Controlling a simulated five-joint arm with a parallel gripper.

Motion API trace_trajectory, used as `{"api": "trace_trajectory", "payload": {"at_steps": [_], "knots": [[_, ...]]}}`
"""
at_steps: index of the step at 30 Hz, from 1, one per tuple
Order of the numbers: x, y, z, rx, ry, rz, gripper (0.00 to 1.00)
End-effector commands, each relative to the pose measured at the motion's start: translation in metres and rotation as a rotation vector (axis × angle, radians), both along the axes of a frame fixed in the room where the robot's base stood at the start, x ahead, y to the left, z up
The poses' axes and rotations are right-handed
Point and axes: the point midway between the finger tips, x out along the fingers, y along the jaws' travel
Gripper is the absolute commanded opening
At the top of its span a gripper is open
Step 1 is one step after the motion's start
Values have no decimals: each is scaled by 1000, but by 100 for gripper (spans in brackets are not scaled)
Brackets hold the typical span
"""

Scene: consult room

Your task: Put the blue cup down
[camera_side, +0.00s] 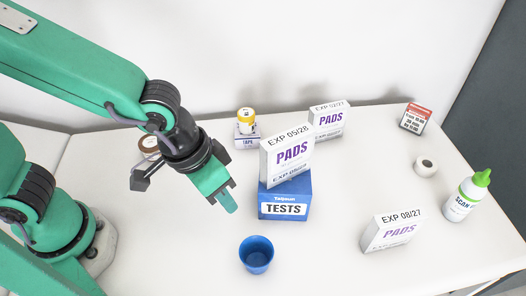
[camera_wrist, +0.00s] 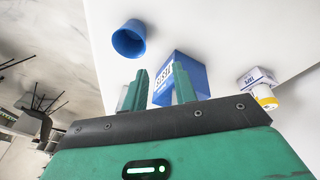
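The blue cup (camera_side: 256,254) stands upright on the white table, in front of the blue TESTS box (camera_side: 284,196). In the wrist view the cup (camera_wrist: 129,40) shows at the upper left, beyond my fingertips and apart from them. My gripper (camera_side: 224,198) is above the table, left of the TESTS box and up and left of the cup. In the wrist view the fingers (camera_wrist: 158,88) are apart with nothing held between them, and the TESTS box (camera_wrist: 195,72) shows behind the gap.
A PADS box (camera_side: 288,155) stands on the TESTS box. Another PADS box (camera_side: 391,231) is at the right front, one (camera_side: 328,120) at the back. Table around the cup is clear.

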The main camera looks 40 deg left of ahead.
Motion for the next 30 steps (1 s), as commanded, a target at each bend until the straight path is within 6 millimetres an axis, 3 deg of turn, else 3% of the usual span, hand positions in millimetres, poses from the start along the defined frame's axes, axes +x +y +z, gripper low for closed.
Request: {"api": "trace_trajectory", "payload": {"at_steps": [6,13,21,25,30], "knots": [[24,57,31,-5,-61,71,28],[33,126,62,15,-132,145,28],[19,198,88,63,-211,233,28],[8,223,97,90,-239,265,28],[-2,240,101,114,-258,288,28]]}}
